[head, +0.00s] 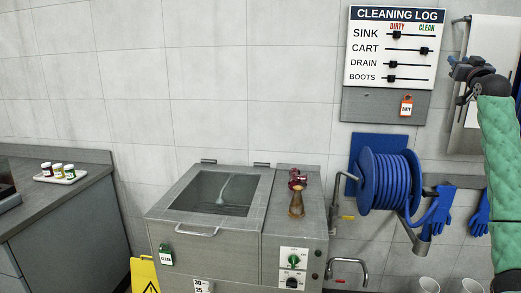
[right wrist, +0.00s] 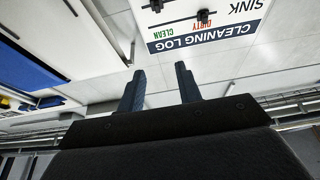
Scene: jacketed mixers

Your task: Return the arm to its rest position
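My right arm, in a green quilted sleeve (head: 500,165), rises along the right edge of the head view. My right gripper (head: 462,72) is raised beside the cleaning log board (head: 365,45), to its right and apart from it. In the right wrist view the two fingers of the right gripper (right wrist: 160,72) stand apart with nothing between them. The board appears upside down beyond them. On the board, the cart slider (head: 424,50) is at the clean side; the sink slider (head: 396,34), drain slider and boots slider are further left. My left gripper is not in view.
A blue hose reel (head: 385,180) and blue gloves (head: 440,208) hang right. A counter (head: 25,225) with a tray of jars is left. A yellow floor sign (head: 143,275) stands between.

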